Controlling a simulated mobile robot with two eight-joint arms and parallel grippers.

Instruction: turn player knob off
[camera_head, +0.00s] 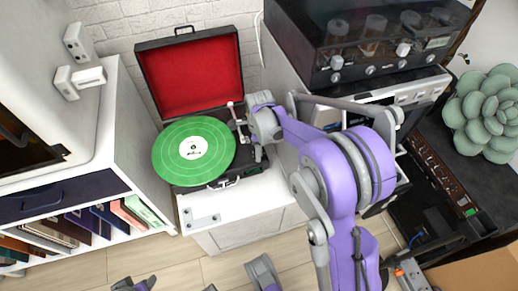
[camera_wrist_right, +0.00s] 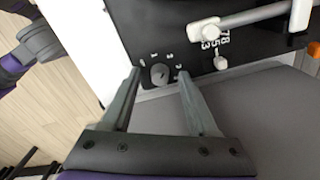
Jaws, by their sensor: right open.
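The record player (camera_head: 201,105) stands on a white cabinet with its red-lined lid up and a green record (camera_head: 194,151) on its platter. In the right wrist view, its small round dark knob (camera_wrist_right: 159,75) sits on the black deck, with small white marks around it. My right gripper (camera_wrist_right: 158,73) is open, its fingers on either side of the knob, with gaps visible. Whether the fingertips touch the deck is unclear. In the head view, my right arm hides the knob and the deck's right part. My left gripper does not show clearly.
The white tonearm (camera_wrist_right: 252,20) and a slider (camera_wrist_right: 220,62) with numbers lie close to the right finger in the wrist view. A black amplifier with tubes (camera_head: 370,40) stands at the right. A shelf of record sleeves (camera_head: 85,222) stands at the left.

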